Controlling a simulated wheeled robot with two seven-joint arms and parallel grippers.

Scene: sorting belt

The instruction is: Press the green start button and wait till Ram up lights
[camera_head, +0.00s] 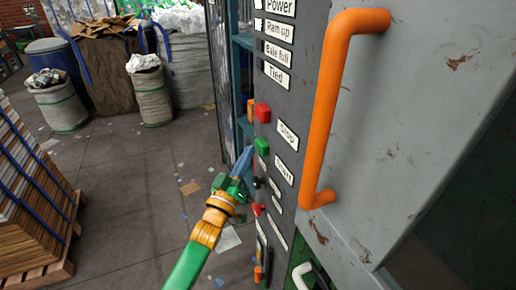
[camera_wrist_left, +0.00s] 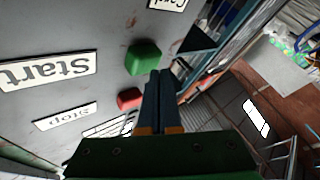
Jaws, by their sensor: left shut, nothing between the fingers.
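The green start button (camera_head: 262,146) sits on the side of the grey machine panel, below a red button (camera_head: 263,112). My left gripper (camera_head: 246,158) is shut and empty, its blue fingers pointing up just below and left of the green button. In the left wrist view the shut fingers (camera_wrist_left: 160,75) end beside the green button (camera_wrist_left: 143,57), with a small gap seeming to remain; contact cannot be told. The red button (camera_wrist_left: 130,98) is lower left there. The Ram up label (camera_head: 279,30) is near the top; whether its lamp is lit cannot be told. My right gripper is not in view.
An orange handle (camera_head: 328,110) stands out from the grey door at right. More small controls (camera_head: 258,208) lie below the green button. Filled sacks (camera_head: 150,95) and a pallet of stacked cardboard (camera_head: 30,200) stand at left. The floor between is open with scraps.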

